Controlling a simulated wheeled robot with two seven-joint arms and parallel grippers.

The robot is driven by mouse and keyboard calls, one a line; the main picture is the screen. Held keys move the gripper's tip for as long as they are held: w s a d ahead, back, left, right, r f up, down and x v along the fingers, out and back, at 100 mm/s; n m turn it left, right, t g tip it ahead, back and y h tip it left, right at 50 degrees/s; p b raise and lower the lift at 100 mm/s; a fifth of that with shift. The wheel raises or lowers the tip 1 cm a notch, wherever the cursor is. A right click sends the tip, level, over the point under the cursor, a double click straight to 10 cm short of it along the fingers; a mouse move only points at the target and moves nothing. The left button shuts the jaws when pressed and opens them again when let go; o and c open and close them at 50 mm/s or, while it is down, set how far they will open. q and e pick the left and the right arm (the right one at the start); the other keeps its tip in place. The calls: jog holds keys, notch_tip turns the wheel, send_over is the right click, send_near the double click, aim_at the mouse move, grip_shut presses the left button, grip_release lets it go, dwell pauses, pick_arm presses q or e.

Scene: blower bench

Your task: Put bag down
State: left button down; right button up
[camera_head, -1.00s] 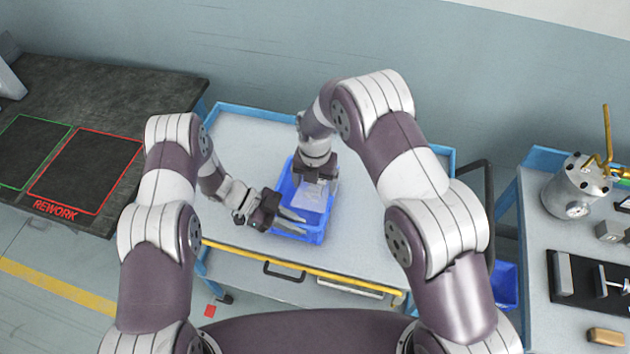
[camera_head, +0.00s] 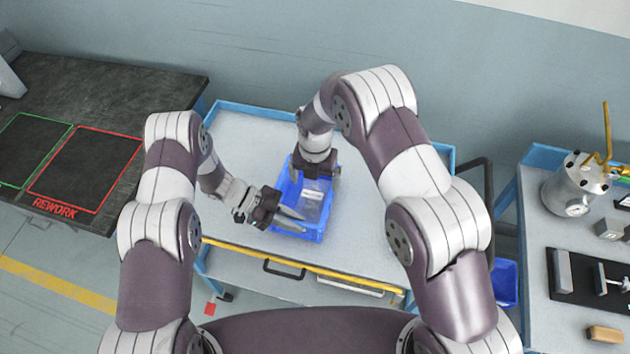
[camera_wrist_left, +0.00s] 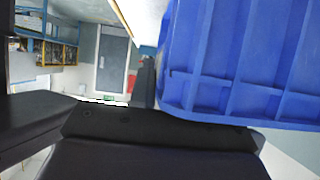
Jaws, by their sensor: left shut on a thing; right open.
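A clear bag (camera_head: 312,208) with a white label lies inside the blue bin (camera_head: 318,236) on the cart. My right gripper (camera_head: 316,172) is open above the back part of the bin, just behind the bag, its fingers apart. My left gripper (camera_head: 292,219) is shut on the bin's near left wall. In the left wrist view the bin's ribbed blue side (camera_wrist_left: 240,70) fills the right half and hides one finger. The bag does not show in that view.
The bin stands on a grey cart top (camera_head: 250,150) with blue edges, clear around it. A dark bench with a red REWORK square (camera_head: 88,170) is at left. At right, another bench holds a metal canister (camera_head: 575,190) and several parts.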

notch_tip(320, 180, up, 11)
jog(key=shift+r, duration=0.2)
pick_arm(q)
jog(key=c, duration=1)
grip_release()
pick_arm(e)
jog(key=s+d+r+m, duration=0.1)
jog(key=s+d+m, duration=0.4)
jog(key=m, duration=0.5)
jog(key=s+d+r+m+t, duration=0.1)
jog(key=s+d+r+m, duration=0.1)
jog(key=s+d+m, duration=0.3)
jog(key=s+d+r+m, duration=0.2)
jog(key=s+d+m, duration=0.3)
jog(key=s+m, duration=0.5)
jog(key=m, duration=0.7)
jog(key=shift+d, duration=0.2)
jog(key=shift+s, duration=0.1)
pick_arm(q)
jog(key=v, duration=1.2)
